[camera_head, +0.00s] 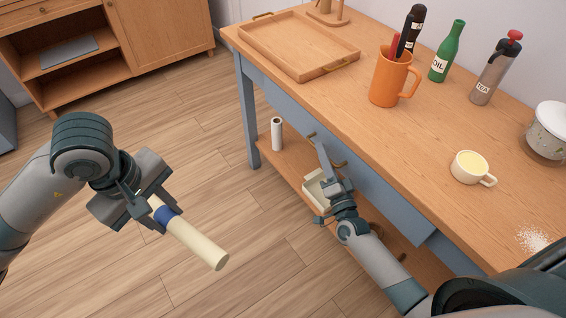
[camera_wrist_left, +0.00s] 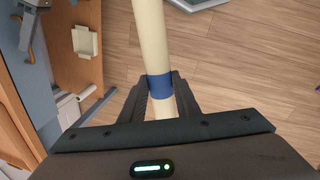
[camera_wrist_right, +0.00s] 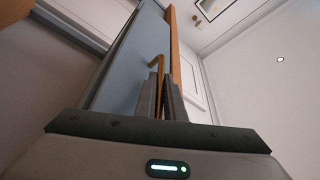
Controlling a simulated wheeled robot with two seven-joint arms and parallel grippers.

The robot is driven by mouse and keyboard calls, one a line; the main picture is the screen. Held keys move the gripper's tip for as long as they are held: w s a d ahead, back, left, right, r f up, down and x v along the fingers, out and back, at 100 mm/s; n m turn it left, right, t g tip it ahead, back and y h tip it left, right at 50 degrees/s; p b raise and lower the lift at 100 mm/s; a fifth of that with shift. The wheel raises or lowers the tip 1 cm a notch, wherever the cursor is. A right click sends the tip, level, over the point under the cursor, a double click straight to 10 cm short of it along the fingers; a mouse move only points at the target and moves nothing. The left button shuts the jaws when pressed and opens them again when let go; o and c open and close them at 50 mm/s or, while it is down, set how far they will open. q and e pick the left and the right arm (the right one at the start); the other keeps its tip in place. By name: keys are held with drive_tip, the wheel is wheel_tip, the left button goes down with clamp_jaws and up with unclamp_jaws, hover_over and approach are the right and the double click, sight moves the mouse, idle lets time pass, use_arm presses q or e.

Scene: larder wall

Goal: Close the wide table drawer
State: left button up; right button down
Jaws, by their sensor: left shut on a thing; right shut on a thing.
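The wide table drawer (camera_head: 381,198) has a blue-grey front under the wooden tabletop. Its near right end seems to stand a little proud of the table frame; how far is hard to tell. My right gripper (camera_head: 324,158) is at the drawer front, shut on a brass handle (camera_wrist_right: 157,70), which shows between its fingers in the right wrist view. My left gripper (camera_head: 158,212) is away from the table, over the floor, shut on a cream cylinder (camera_head: 203,246) with a blue band. The cylinder also shows in the left wrist view (camera_wrist_left: 150,38).
A white roll (camera_head: 277,134) stands on the lower shelf. The floor left of the table is clear.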

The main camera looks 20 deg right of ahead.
use_arm(q)
drive_tip(key=shift+f, duration=0.15)
drive_tip(key=shift+a, duration=0.15)
use_arm(e)
drive_tip(key=shift+w+d+r, duration=0.1)
drive_tip(key=shift+w+d, duration=0.15)
drive_tip(key=shift+d, duration=0.45)
drive_tip(key=c, duration=2.2)
unclamp_jaws()
drive_tip(key=shift+d, duration=0.1)
drive_tip(key=shift+o, duration=0.4)
